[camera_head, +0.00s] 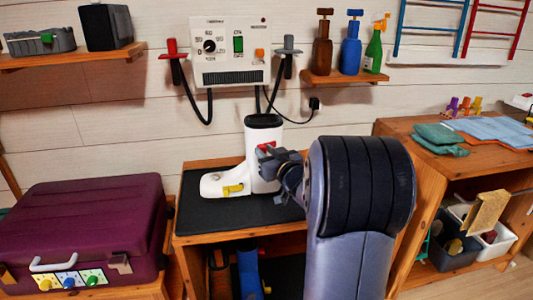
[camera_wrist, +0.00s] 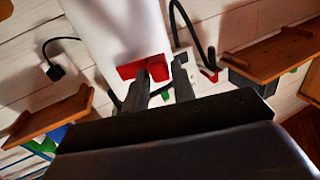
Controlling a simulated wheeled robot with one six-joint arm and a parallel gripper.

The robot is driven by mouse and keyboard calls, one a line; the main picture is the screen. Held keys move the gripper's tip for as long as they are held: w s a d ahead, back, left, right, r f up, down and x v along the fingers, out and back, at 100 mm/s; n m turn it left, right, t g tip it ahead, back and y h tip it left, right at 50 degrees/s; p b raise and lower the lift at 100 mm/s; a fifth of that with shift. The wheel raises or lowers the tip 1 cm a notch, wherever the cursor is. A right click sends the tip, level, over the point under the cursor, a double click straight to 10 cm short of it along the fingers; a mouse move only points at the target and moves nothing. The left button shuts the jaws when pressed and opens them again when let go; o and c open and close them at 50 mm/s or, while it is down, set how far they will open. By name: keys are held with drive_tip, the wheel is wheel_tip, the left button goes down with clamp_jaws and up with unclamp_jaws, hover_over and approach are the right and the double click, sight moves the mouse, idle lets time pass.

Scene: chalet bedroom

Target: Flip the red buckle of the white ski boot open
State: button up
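The white ski boot (camera_head: 256,168) stands upright on a black mat (camera_head: 190,217) on a wooden bench, its toe to the left. Its red buckle (camera_head: 266,147) is on the upper shaft. A yellow buckle (camera_head: 232,189) is on the lower foot. My gripper (camera_head: 277,160) is at the shaft's right side, just by the red buckle. In the wrist view the fingers of my gripper (camera_wrist: 163,68) are apart, and one overlaps the red buckle (camera_wrist: 145,69) beside the white shaft (camera_wrist: 112,32). I cannot tell whether the finger touches it. My arm hides part of the bench.
A purple suitcase (camera_head: 85,225) stands left of the bench. A wall panel (camera_head: 229,52) with black cables hangs behind the boot. A shelf with bottles (camera_head: 350,45) is above. At right, a wooden unit (camera_head: 395,130) holds folded cloths and bins.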

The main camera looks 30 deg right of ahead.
sight(266, 150)
clamp_jaws()
drive_tip(key=shift+r+p, duration=0.1)
drive_tip(key=shift+p, duration=0.25)
drive_tip(key=n+y+p, duration=0.1)
drive_tip(key=p, duration=0.1)
drive_tip(key=s+d+n+y+p, duration=0.1)
drive_tip(key=y+p, duration=0.1)
drive_tip(key=shift+r, duration=0.2)
drive_tip(key=shift+s+d+f+n+g+y+p, duration=0.1)
drive_tip(key=shift+s+d+n+g+y+p, duration=0.3)
drive_tip(key=shift+n+g+y+p, duration=0.6)
drive_tip(key=shift+s+d+f+n+g+y+p, duration=0.1)
drive_tip(key=shift+d+n+g+y+p, duration=0.5)
drive_tip(key=shift+n+y+p, duration=0.75)
drive_tip(key=shift+s+d+f+n+g+y+p, duration=0.15)
drive_tip(key=shift+d+n+g+y+p, duration=0.5)
drive_tip(key=shift+y+p, duration=1)
drive_tip(key=shift+a+y+b, duration=0.1)
drive_tip(key=shift+y+b, duration=0.2)
drive_tip(key=shift+o, duration=1.9)
unclamp_jaws()
